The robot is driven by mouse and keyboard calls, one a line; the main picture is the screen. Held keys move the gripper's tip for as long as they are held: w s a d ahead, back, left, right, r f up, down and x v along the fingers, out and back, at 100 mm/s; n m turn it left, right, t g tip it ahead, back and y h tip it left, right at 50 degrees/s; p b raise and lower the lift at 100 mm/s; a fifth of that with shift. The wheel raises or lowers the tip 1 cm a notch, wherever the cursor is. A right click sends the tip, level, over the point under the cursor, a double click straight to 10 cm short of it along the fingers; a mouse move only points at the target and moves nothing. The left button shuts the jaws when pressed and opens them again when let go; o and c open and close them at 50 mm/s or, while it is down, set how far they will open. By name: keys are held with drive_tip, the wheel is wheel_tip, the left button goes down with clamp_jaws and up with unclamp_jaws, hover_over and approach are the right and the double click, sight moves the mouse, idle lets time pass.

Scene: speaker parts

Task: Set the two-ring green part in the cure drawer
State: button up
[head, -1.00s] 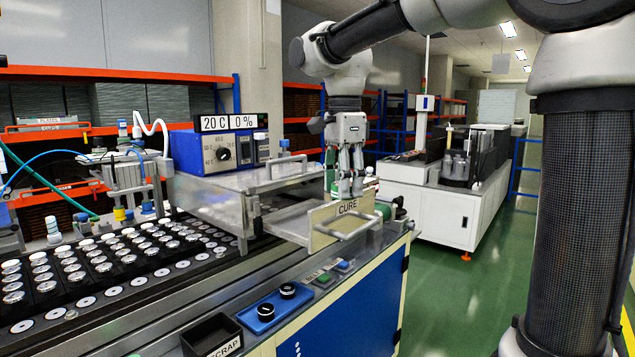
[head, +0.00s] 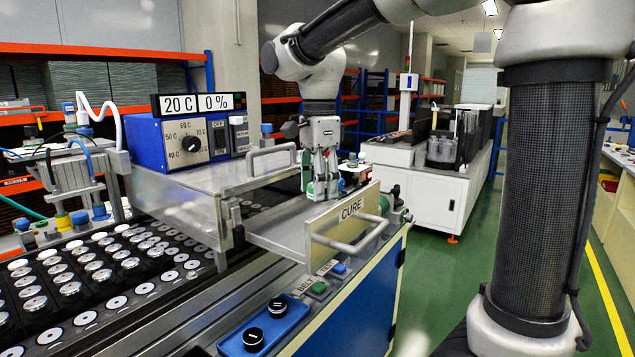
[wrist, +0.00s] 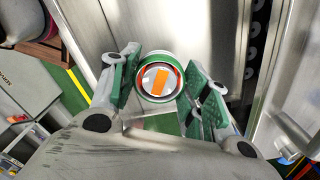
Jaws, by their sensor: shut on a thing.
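My gripper (head: 320,190) points down over the open cure drawer (head: 352,208), behind the front panel marked CURE. In the wrist view its green-padded fingers are shut on the green part (wrist: 160,82), a round piece with a green rim, a red inner ring and a silver face with an orange bar. I cannot count the rings on its side from above. The drawer's bare metal floor (head: 270,232) shows left of my gripper. I cannot tell whether the part touches the floor.
The drawer slides from a metal housing under a blue control box (head: 190,142) reading 20 C and 0 %. Black trays of silver discs (head: 95,275) lie at left. A blue holder (head: 280,322) with two black knobs and a green button (head: 318,288) are in front.

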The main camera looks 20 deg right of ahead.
drive_tip(key=shift+a+f, duration=0.1)
drive_tip(key=shift+a, duration=0.05)
drive_tip(key=shift+f, duration=2.35)
drive_tip(key=shift+f, duration=1.05)
drive_tip(key=o, duration=1.4)
wheel_tip(320, 180, up, 12)
drive_tip(key=shift+f, duration=0.1)
